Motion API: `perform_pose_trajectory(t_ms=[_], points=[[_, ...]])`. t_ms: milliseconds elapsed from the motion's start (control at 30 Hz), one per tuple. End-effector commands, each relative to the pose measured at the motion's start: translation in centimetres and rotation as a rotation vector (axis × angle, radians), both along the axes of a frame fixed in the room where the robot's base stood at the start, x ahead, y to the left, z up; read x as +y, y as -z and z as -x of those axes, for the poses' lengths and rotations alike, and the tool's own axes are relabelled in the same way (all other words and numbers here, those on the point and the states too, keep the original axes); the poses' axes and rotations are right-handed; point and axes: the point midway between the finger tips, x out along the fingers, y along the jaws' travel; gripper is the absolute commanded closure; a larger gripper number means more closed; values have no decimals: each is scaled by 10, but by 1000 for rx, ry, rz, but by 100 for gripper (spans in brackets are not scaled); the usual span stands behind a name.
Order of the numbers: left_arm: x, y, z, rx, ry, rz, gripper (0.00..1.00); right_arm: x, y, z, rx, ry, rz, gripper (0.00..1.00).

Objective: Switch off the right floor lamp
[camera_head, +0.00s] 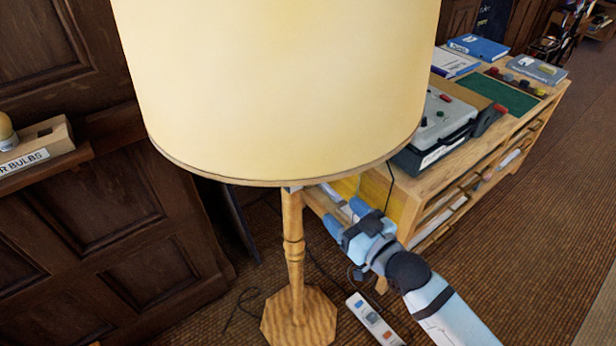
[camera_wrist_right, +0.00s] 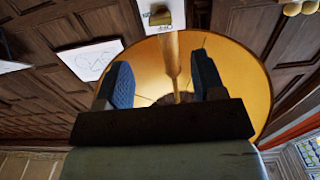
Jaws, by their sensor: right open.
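The floor lamp has a large cream shade (camera_head: 285,85), a turned wooden pole (camera_head: 294,235) and a faceted wooden base (camera_head: 299,318). The shade is pale and bright; its inside looks golden in the right wrist view (camera_wrist_right: 245,85). My right gripper (camera_head: 345,215) is open and empty, under the shade's lower edge and to the right of the pole. In the right wrist view the pole (camera_wrist_right: 170,60) shows between the blue fingers (camera_wrist_right: 163,82), beyond them; contact is not visible. The lamp's switch cannot be made out. My left gripper is out of view.
A wooden shelf unit (camera_head: 408,192) with a grey device (camera_head: 440,118) and books stands right of the lamp. A power strip (camera_head: 373,320) and cables lie on the floor by the base. Dark panelled wall (camera_head: 90,240) is at left; open carpet (camera_head: 530,210) lies at right.

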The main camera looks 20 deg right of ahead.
Motion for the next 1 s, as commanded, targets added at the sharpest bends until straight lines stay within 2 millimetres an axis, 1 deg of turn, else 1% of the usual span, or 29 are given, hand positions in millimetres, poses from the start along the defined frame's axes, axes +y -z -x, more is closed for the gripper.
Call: perform_pose_trajectory(t_ms=[33,100,300,400,500,700,933,967,1000], points=[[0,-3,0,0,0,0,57,4,-2,-12,-2,1,-2,37],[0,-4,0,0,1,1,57,9,-3,-27,-3,0,-2,37],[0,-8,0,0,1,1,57,24,-2,-66,-2,0,-1,37],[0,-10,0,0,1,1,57,29,-2,-81,-2,0,-1,37],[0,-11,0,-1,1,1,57,33,-1,-92,-1,0,1,37],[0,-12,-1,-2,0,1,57,37,-1,-101,-1,-1,0,37],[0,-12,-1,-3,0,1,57,37,0,-101,0,-1,0,37],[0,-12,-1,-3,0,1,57,37,0,-101,0,-1,0,42],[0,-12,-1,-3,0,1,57,37,0,-101,0,-1,0,51]])
